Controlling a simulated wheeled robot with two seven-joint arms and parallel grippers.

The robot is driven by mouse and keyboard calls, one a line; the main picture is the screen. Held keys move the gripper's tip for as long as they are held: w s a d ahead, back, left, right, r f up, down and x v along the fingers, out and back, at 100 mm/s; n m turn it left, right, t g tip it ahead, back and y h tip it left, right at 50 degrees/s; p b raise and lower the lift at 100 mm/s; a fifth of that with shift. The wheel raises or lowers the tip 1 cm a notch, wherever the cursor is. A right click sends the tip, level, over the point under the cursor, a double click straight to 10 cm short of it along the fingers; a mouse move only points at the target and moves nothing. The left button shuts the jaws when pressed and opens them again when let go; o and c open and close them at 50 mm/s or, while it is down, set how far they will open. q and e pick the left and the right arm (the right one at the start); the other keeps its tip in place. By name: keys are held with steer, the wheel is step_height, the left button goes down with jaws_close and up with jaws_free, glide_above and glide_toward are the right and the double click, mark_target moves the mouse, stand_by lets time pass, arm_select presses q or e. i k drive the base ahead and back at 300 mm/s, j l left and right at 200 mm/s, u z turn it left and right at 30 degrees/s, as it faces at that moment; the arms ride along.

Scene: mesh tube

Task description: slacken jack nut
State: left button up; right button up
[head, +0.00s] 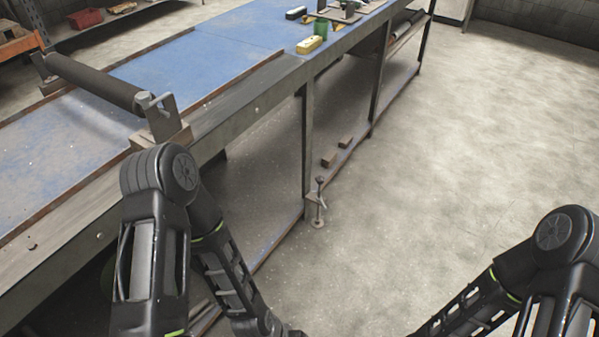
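A small grey screw-jack fitting (317,204) with an upright threaded stem and a dark knob stands on the floor at the foot of the bench leg. Its nut is too small to make out. A grey bracket (158,118) with a bolt head holds the near end of a dark roller across the bench. I cannot tell from the picture which of the two carries the jack nut. Both my arms show in the lower part of the head view, their forearms reaching down toward the bottom edge. Neither gripper shows in the frame.
A long workbench (185,63) with a blue top and grey frame runs from lower left to the top. A yellow block (309,44) and a green cup (321,28) sit on it. Small brown blocks (329,159) lie on its lower shelf. The concrete floor (450,150) at right is clear.

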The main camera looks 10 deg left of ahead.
mark_target(320, 200)
steer(key=i+l+u, duration=0.2)
steer(key=i+u, duration=0.25)
steer(key=i+l+u, duration=0.2)
steer(key=u, duration=0.2)
steer(key=i+l+u, duration=0.25)
steer(key=l+u, duration=0.2)
steer(key=i+l+u, duration=0.15)
steer(key=l+u, duration=0.25)
steer(key=i+l+u, duration=0.1)
steer(key=l+u, duration=0.35)
steer(key=l, duration=0.15)
steer(key=l+u, duration=0.2)
steer(key=l, duration=0.3)
